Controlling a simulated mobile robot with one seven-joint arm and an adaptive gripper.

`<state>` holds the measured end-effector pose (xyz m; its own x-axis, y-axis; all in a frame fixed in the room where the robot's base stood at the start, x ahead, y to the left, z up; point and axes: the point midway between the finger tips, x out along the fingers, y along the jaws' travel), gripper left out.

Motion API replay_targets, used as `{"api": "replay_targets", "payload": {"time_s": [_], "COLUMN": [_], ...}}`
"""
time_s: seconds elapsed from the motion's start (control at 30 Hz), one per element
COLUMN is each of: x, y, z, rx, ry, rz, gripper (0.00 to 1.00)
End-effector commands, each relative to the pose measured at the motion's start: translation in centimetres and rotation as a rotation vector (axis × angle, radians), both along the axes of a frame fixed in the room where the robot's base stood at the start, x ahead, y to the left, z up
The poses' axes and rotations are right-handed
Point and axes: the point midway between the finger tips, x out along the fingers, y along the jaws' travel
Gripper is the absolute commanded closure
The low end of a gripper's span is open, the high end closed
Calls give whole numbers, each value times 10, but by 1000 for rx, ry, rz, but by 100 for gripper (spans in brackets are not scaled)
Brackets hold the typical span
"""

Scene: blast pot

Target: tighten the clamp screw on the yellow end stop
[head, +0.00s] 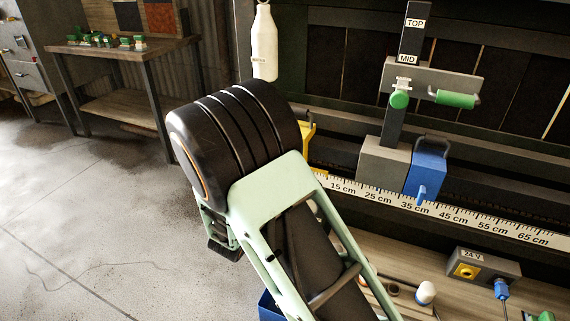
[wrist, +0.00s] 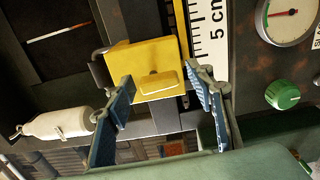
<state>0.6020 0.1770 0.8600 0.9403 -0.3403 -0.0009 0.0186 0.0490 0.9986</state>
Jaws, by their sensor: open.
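The yellow end stop (wrist: 128,55) is in the upper middle of the wrist view, beside the scale near the 5 cm mark. Its clamp screw has a flat yellow grip (wrist: 155,78) facing me. My gripper (wrist: 159,82) is open, with one blue-padded finger left of the grip and the other right of it. I see no clear contact; the depth gap is hard to judge. In the head view only a strip of the yellow end stop (head: 308,132) shows behind my arm, and my gripper is hidden there.
A blue stop (head: 427,168) and a grey block with an upright post (head: 382,166) stand farther right along the scale (head: 462,218). A white bottle (wrist: 58,125) is left of my fingers. A gauge (wrist: 288,20) and green knob (wrist: 282,94) are to the right.

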Motion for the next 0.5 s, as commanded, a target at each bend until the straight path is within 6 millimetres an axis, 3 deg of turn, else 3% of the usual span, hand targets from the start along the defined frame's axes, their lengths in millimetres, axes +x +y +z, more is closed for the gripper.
{"api": "replay_targets", "payload": {"time_s": [0.27,0.5], "x": [-11,-56], "y": [5,22], "z": [0,0], "rx": [0,-1], "ry": [1,1], "rz": [1,4], "gripper": [51,51]}}
